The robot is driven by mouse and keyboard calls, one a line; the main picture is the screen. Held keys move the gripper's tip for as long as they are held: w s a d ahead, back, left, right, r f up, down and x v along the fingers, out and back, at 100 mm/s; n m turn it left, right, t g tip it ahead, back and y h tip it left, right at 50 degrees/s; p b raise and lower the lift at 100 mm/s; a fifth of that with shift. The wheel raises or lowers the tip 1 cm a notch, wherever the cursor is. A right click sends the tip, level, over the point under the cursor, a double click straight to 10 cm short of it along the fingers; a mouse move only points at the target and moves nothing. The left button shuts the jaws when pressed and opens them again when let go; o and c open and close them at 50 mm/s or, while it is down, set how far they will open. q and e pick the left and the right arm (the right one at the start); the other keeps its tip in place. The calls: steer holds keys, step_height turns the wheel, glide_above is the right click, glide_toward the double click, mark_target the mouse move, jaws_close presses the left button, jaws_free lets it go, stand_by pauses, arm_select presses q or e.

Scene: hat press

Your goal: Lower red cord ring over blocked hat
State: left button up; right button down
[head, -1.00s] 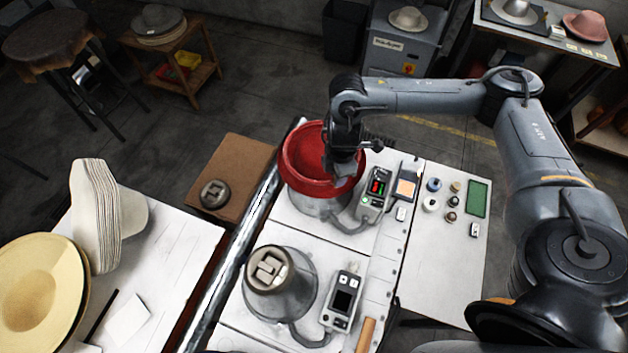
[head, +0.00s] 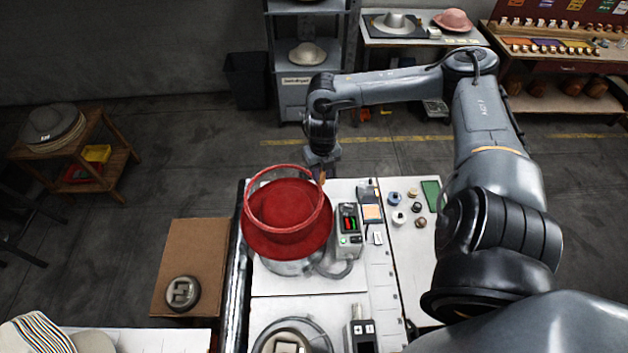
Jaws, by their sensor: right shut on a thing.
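The red blocked hat (head: 290,243) sits brim-out on a metal press block (head: 290,267) in the middle of the bench. The thin red cord ring (head: 281,168) appears above the hat. Its far edge stands out past the hat in the picture, and its near edge crosses in front of the red felt. I cannot tell how much gap is between ring and hat. My right gripper (head: 322,174) is shut on the ring at its far right side, beyond the hat. The fingertips are small and partly dark. My left gripper is not in view.
A control box (head: 348,232) with lit display stands close right of the hat. Small jars (head: 399,217) and a green mat (head: 432,194) lie farther right. A second press block (head: 287,340) is at the near edge. A brown board (head: 190,258) is at left.

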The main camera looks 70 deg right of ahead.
steer(key=shift+w+d+r, duration=0.1)
steer(key=shift+w+d, duration=0.05)
steer(key=shift+d, duration=0.1)
steer(key=shift+w+d+n, duration=0.1)
steer(key=shift+n, duration=0.2)
steer(key=shift+f+b, duration=1.05)
steer(key=shift+f, duration=0.1)
step_height(320, 180, down, 7)
steer(key=b, duration=0.6)
steer(key=shift+f, duration=0.2)
step_height(320, 180, down, 2)
steer(key=shift+f+b, duration=0.1)
steer(key=shift+b, duration=0.75)
steer(key=shift+f+b, duration=0.35)
steer(key=shift+f, duration=0.15)
